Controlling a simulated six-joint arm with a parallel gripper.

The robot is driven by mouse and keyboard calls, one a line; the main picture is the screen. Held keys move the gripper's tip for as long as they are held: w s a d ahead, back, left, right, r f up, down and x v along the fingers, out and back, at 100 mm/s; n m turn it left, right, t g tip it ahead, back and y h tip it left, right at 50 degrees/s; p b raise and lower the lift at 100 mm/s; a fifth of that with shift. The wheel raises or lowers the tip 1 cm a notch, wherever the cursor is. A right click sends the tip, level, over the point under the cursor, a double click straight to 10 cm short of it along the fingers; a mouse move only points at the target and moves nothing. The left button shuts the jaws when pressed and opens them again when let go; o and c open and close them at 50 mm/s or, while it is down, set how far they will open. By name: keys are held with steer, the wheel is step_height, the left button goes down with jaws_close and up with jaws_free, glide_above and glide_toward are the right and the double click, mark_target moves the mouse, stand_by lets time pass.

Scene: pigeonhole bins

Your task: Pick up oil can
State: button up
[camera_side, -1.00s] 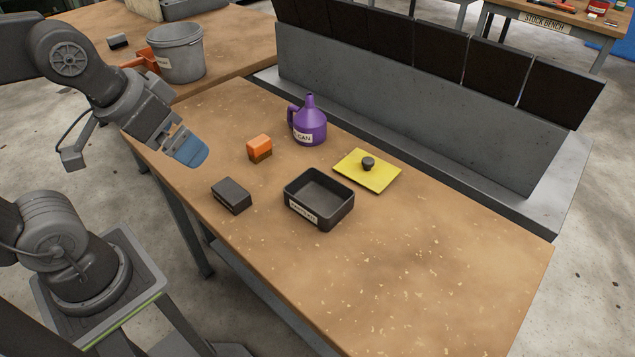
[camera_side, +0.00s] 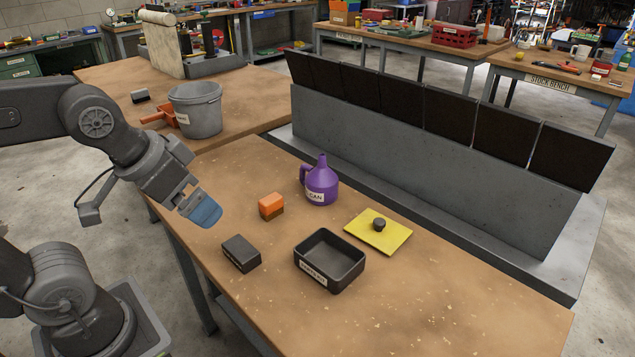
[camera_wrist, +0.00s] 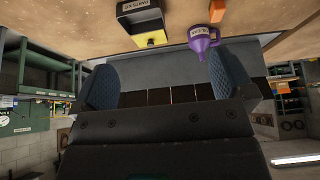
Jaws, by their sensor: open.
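The purple oil can (camera_side: 320,183), with a spout, a side handle and a white label, stands upright on the wooden bench (camera_side: 440,310). In the wrist view the oil can (camera_wrist: 201,40) appears upside down, to the right of centre. My gripper (camera_side: 205,212) is above the left part of the bench, to the left of the oil can and apart from it. In the wrist view its two blue fingers (camera_wrist: 167,82) are spread wide with nothing between them.
An orange block (camera_side: 271,206) lies between my gripper and the oil can. A dark block (camera_side: 241,253), a black labelled tray (camera_side: 331,283) and a yellow plate with a black knob (camera_side: 372,238) are nearby. A grey bin row (camera_side: 420,160) stands behind. The bench's front right is clear.

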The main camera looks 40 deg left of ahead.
steer(key=w+a+r+m+g, duration=0.1)
steer(key=w+a+r+m, duration=0.1)
steer(key=w, duration=0.4)
steer(key=w+a+r+m, duration=0.1)
steer(key=w+m, duration=0.1)
steer(key=w, duration=0.4)
steer(key=w+a+f+m+g+h, duration=0.1)
steer(key=w+a, duration=0.2)
steer(key=w, duration=0.2)
steer(key=w+a+f+m+h, duration=0.1)
steer(key=w+a, duration=0.2)
steer(key=w, duration=0.2)
steer(key=m+h, duration=0.1)
steer(key=m, duration=0.4)
glide_toward(316, 173)
steer(key=a, duration=0.6)
steer(key=shift+s+a+f+x, duration=0.1)
steer(key=shift+s+x, duration=0.15)
steer(key=shift+x, duration=2.05)
steer(key=shift+s+a+f+x, duration=0.1)
steer(key=shift+s+x, duration=0.15)
steer(key=shift+x, duration=2.05)
steer(key=shift+s+a+f+x, duration=0.1)
steer(key=shift+s+x, duration=0.15)
steer(key=shift+x, duration=2.05)
